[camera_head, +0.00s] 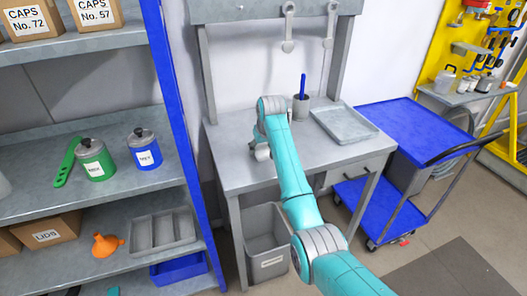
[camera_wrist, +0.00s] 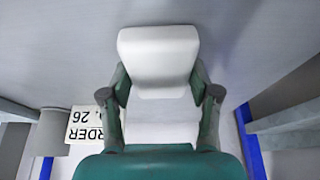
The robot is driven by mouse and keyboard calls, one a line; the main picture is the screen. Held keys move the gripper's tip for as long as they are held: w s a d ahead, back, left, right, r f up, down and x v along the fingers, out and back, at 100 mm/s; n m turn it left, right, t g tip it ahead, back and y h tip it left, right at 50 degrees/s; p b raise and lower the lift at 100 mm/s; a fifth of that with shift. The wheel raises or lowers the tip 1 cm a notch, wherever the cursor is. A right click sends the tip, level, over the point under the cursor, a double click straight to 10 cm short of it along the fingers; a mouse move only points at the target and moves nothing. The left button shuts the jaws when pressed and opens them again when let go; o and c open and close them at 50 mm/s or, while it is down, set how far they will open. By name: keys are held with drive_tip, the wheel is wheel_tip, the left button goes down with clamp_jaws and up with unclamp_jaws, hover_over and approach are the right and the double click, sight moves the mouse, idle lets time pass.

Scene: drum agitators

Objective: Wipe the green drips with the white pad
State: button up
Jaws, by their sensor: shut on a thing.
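The white pad (camera_wrist: 158,55) is held between the two fingers of my gripper (camera_wrist: 160,82) in the wrist view. The gripper is shut on its sides, and the pad's broad end sticks out past the fingertips. A plain grey surface lies behind the pad; I cannot tell whether the pad touches it. In the head view my turquoise arm reaches over the left part of the grey workbench (camera_head: 235,172), and its links hide most of the gripper. I see no green drips in either view; the arm may cover them.
A cup with a blue stick (camera_head: 301,104) and a grey tray (camera_head: 344,123) stand on the bench. Left is a shelf with a green can (camera_head: 95,160), a blue can (camera_head: 145,149) and a green paddle (camera_head: 67,163). A blue cart (camera_head: 412,129) stands right; a bin (camera_head: 266,245) is below.

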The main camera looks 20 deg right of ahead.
drive_tip(key=shift+w, duration=2.15)
drive_tip(key=shift+r, duration=0.1)
drive_tip(key=shift+r, duration=2.95)
drive_tip(key=shift+r, duration=0.15)
drive_tip(key=shift+r, duration=1.35)
